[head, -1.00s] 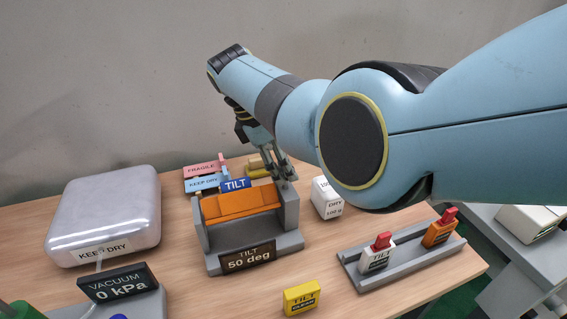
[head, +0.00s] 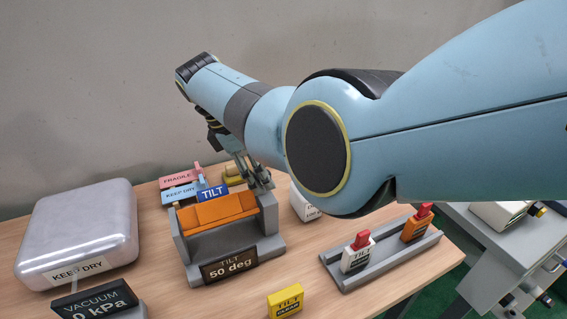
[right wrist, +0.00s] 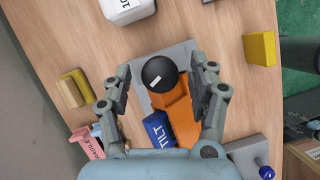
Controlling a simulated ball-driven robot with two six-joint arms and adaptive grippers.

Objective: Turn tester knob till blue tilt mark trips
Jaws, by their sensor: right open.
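The grey tilt tester (head: 262,247) stands on the table with an orange cradle (head: 215,209). Its sign (head: 229,265) reads "TILT 50 deg". The blue TILT mark (head: 212,193) sits at the cradle's back; it also shows in the right wrist view (right wrist: 158,130). I cannot tell the state of its indicator. The black round knob (right wrist: 158,73) with a white line is on the tester's side, hidden in the head view. My right gripper (right wrist: 163,82) is open, one finger on each side of the knob, seemingly not gripping it. It also shows in the head view (head: 257,178). My left gripper is out of view.
A rack (head: 383,250) with a white and an orange tag stands at right. A yellow TILT tag (head: 285,301) is in front. A silvery KEEP DRY package (head: 78,228) and a vacuum display (head: 95,300) are at left. FRAGILE and KEEP DRY tags (head: 180,193) lie behind.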

